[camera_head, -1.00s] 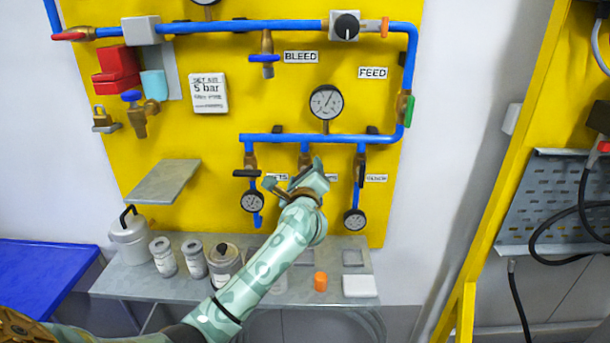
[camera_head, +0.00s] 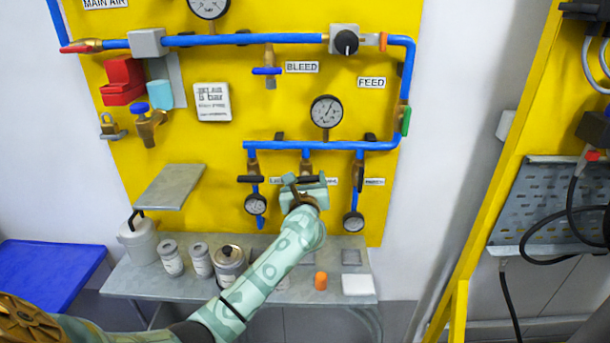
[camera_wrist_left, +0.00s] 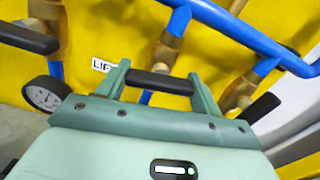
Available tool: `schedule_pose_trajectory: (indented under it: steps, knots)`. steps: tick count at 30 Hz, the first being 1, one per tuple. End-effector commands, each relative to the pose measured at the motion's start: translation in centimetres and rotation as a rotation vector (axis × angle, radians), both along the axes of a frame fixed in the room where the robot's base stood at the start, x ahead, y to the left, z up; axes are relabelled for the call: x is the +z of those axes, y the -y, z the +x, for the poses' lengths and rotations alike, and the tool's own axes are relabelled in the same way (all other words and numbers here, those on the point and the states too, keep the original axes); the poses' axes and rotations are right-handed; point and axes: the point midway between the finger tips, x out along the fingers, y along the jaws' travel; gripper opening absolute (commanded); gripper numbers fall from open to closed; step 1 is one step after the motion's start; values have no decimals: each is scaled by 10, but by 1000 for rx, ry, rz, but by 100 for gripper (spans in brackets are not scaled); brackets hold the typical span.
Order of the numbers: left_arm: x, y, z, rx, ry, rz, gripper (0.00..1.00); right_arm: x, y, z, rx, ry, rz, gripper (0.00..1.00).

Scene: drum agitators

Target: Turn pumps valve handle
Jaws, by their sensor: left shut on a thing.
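Three short branches hang from the lower blue pipe (camera_head: 325,146), each with a dark valve handle. My left gripper (camera_head: 305,181) is at the middle branch. In the left wrist view its two green fingers (camera_wrist_left: 160,88) are shut on the ends of the black middle handle (camera_wrist_left: 158,82), which lies between them. In the head view this handle looks close to level. The label beside it is mostly hidden by the gripper, so I cannot read it. The left handle (camera_wrist_left: 28,37) and right handle (camera_wrist_left: 258,107) are free. My right gripper is not in view.
Small gauges hang below the left branch (camera_head: 256,204) and right branch (camera_head: 353,222). A bench (camera_head: 130,279) below carries several cans and an orange piece (camera_head: 321,281). A grey shelf (camera_head: 168,187) sticks out at left. A larger gauge (camera_head: 327,111) sits above the pipe.

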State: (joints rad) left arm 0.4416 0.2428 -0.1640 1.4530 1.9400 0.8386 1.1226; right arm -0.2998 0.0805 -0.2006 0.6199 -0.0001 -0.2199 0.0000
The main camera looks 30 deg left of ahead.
Motion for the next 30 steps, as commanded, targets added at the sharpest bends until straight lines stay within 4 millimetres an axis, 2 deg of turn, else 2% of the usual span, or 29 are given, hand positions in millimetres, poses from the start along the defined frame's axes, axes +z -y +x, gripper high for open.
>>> schedule_pose_trajectory:
  steps: [9,26,27,29,30]
  knots:
    - [0,0,0,0,-74,115,43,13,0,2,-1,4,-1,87]
    - [-2,0,-1,0,-92,146,43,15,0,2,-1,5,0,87]
    - [-2,0,-1,0,-92,146,71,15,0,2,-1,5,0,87]
    - [-2,0,-1,0,-92,146,87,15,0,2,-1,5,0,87]
    - [-2,0,0,0,-92,146,87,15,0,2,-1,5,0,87]
